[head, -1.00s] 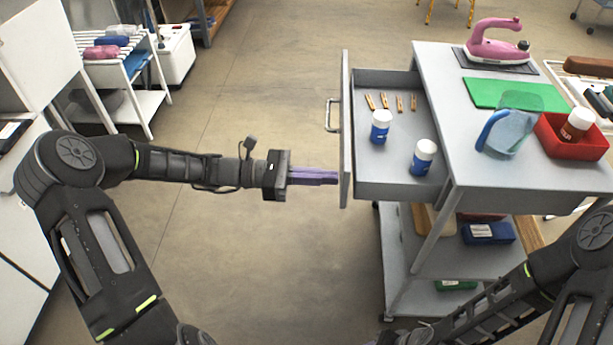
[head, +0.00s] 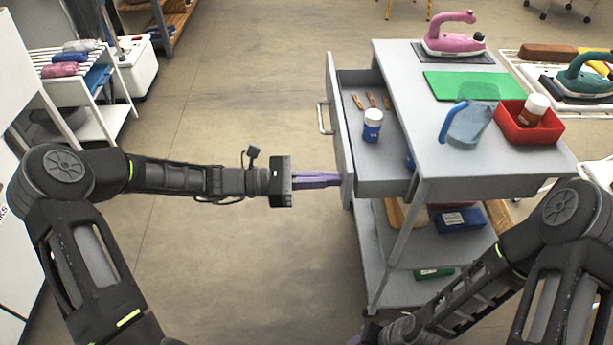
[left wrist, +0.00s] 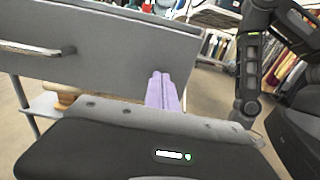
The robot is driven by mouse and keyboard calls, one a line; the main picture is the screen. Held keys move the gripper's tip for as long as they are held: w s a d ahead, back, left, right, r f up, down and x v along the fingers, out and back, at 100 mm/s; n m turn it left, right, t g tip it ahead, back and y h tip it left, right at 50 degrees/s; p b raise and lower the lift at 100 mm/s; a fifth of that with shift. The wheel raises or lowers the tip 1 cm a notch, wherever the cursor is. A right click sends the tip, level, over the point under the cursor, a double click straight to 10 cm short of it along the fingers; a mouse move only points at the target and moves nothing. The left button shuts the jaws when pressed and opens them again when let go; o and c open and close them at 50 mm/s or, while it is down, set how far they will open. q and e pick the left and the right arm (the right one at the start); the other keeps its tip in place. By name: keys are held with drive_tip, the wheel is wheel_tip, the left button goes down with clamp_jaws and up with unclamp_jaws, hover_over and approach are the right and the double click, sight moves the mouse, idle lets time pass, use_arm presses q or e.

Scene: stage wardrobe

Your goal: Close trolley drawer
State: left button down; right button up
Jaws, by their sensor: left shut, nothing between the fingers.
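The trolley drawer (head: 337,130) is partly out of the grey trolley (head: 400,75), its front panel standing off from the body. My left gripper (head: 338,180) is shut and empty, its purple fingertips at the near end of the front panel's outer face, apparently touching it. The bar handle (head: 323,118) is farther along the panel, clear of the fingers. The left wrist view shows the purple fingers (left wrist: 161,92) against the grey panel (left wrist: 100,60), with the handle (left wrist: 40,48) to the left.
In the drawer are a white-capped blue bottle (head: 372,126), a second bottle mostly hidden under the top, and several wooden pegs (head: 371,100). On top are a pink iron (head: 455,38), green mat (head: 475,86), blue jug (head: 468,122) and red tray (head: 520,128). Floor to the left is clear.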

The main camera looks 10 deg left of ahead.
sight(387, 176)
use_arm(q)
drive_tip(key=x, duration=1.2)
drive_tip(key=shift+d, duration=0.1)
drive_tip(key=shift+w+d, duration=0.1)
drive_tip(key=shift+d, duration=0.15)
drive_tip(key=shift+r, duration=0.15)
use_arm(e)
drive_tip(key=shift+a+r, duration=0.1)
drive_tip(key=shift+r, duration=0.05)
use_arm(q)
drive_tip(key=shift+d+r, duration=0.1)
drive_tip(key=shift+d, duration=0.05)
